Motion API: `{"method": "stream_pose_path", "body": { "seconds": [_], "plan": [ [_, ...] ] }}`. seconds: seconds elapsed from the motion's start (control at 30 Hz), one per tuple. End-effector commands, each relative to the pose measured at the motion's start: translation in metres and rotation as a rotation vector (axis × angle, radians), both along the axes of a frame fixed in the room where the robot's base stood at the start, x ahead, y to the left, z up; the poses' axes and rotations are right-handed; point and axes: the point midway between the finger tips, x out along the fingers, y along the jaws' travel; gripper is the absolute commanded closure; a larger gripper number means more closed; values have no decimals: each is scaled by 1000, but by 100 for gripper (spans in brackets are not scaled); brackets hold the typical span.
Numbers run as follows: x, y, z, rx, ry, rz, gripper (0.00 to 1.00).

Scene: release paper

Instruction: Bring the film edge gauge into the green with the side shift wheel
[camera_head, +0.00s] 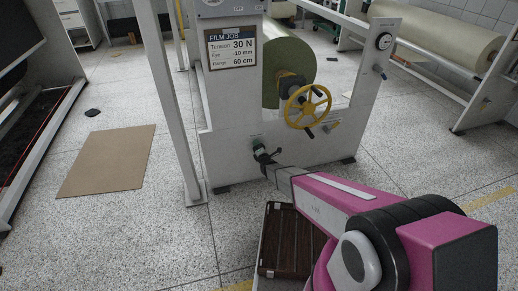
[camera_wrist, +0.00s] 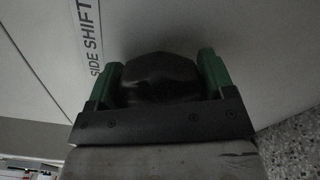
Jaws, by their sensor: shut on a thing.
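The side shift wheel (camera_wrist: 160,78) shows in the wrist view as a dark rounded knob beside a "SIDE SHIFT" label on the pale panel. My gripper (camera_wrist: 158,82) is shut on it, with one green finger on each side. In the head view my gripper (camera_head: 264,153) is at the lower left of the white machine frame (camera_head: 225,125), and the wheel is mostly hidden there. A round white dial (camera_head: 384,41) sits on the frame's right post; its reading is too small to tell, and I cannot tell whether it is the film edge gauge.
A yellow handwheel (camera_head: 307,106) and a film roll (camera_head: 291,67) are above and right of my gripper. A job card (camera_head: 231,48) hangs on the frame. A brown slatted case (camera_head: 285,245) lies close by my arm. Cardboard (camera_head: 107,160) lies on the open floor at left.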

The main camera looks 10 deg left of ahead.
Motion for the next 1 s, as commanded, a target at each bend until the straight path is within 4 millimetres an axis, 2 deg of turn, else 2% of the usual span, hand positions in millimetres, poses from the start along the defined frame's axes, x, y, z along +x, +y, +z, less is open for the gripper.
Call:
{"method": "stream_pose_path", "body": {
  "seconds": [0.57, 0.6, 0.63, 0.67, 1.0],
  "plan": [
    [-1, 1, -1, -32, -10, 3, 48],
    [-1, 1, -1, -32, -10, 3, 15],
    [-1, 1, -1, -32, -10, 3, 5],
    [-1, 1, -1, -30, -11, 2, 0],
    [0, -4, 0, -29, -12, 0, 0]
  ]
}}
